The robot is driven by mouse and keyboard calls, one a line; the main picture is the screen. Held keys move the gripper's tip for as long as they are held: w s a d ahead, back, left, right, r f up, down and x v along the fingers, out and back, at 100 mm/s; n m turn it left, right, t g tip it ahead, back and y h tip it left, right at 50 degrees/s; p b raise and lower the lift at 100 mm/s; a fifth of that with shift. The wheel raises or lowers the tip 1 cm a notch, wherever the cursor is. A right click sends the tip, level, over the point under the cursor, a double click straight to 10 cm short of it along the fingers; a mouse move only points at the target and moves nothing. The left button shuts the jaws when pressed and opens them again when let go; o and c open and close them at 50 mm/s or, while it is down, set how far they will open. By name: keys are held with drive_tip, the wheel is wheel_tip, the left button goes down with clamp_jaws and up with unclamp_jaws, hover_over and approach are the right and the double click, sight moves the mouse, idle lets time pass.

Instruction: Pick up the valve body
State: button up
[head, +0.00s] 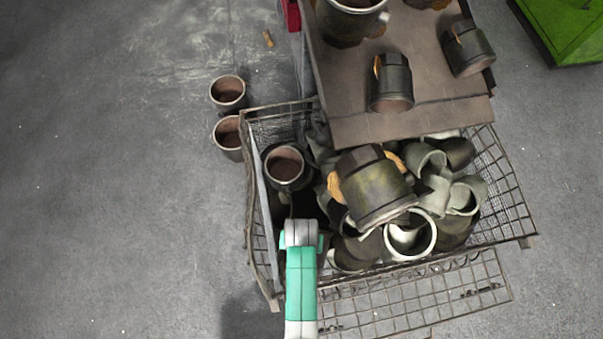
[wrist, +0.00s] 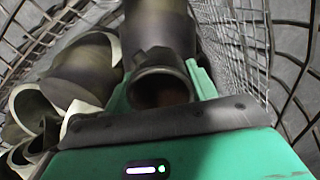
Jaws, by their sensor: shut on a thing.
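My gripper (wrist: 162,92) is shut on a dark olive valve body (wrist: 158,30), with a green finger on each side of it in the wrist view. In the head view this valve body (head: 285,167) shows its round brown open end upward, at the left end of the wire basket (head: 512,195). My green and white wrist comes in from below it, and the fingers are dark and hard to make out there. I cannot tell whether the part touches the basket floor.
More valve bodies (head: 375,188) lie piled to the right in the basket. A brown table (head: 350,127) with several parts overhangs its back. Wire walls stand close on the left. Two parts (head: 229,92) stand on the floor outside. A green cabinet (head: 570,25) is far right.

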drive_tip(key=shift+r+p, duration=0.3)
drive_tip(key=shift+r, duration=0.25)
drive_tip(key=r+p, duration=0.2)
drive_tip(key=shift+s+r, duration=0.4)
drive_tip(key=s+d+r+p, duration=0.1)
drive_tip(key=s+p, duration=0.5)
drive_tip(key=s, duration=0.9)
drive_tip(key=shift+d, duration=0.55)
